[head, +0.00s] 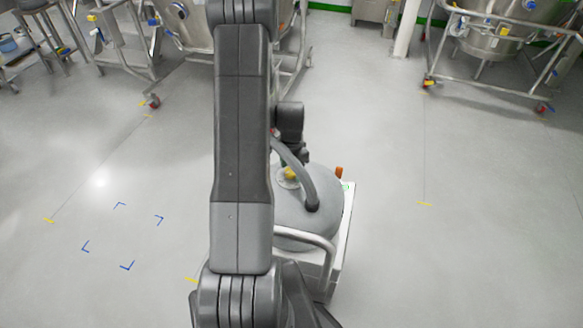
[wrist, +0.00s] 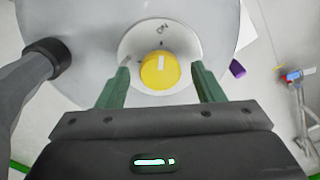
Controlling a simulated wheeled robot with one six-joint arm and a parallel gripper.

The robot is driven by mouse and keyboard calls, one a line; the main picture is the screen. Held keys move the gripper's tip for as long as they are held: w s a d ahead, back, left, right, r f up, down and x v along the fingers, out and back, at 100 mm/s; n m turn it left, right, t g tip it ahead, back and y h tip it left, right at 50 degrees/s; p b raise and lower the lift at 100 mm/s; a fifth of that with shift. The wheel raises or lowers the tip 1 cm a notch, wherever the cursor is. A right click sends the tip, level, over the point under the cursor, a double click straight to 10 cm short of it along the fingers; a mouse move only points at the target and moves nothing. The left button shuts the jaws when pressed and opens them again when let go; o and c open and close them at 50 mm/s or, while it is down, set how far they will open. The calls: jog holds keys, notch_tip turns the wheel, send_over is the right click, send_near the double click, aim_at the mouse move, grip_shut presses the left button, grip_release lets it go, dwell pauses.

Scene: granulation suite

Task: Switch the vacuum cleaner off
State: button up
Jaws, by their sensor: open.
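The vacuum cleaner (head: 318,222) stands on the floor in front of me, partly hidden behind my arm in the head view. Its grey domed lid (wrist: 95,70) fills much of the wrist view. A round yellow knob (wrist: 160,71) with a white pointer line sits on a pale dial plate (wrist: 135,45) with small dark marks. The knob also shows in the head view (head: 291,173). My gripper (wrist: 160,82) is open, with one green finger on each side of the knob. I cannot tell whether the fingers touch it.
A grey hose (head: 300,176) curves over the lid. A pale handle bar (head: 305,237) runs along the near side. Steel vessels on wheeled frames (head: 505,30) stand at the back. The floor (head: 480,220) to the right is clear.

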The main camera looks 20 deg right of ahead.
jog(key=c, duration=1)
jog(key=shift+o, duration=0.2)
jog(key=n+b, duration=0.2)
jog(key=n, duration=0.2)
jog(key=shift+f, duration=0.1)
jog(key=n+b, duration=0.1)
jog(key=n, duration=0.3)
jog(key=shift+n, duration=0.3)
jog(key=n+b, duration=0.1)
jog(key=n, duration=0.3)
jog(key=n+b, duration=0.1)
jog(key=n, duration=0.4)
jog(key=shift+n, duration=0.3)
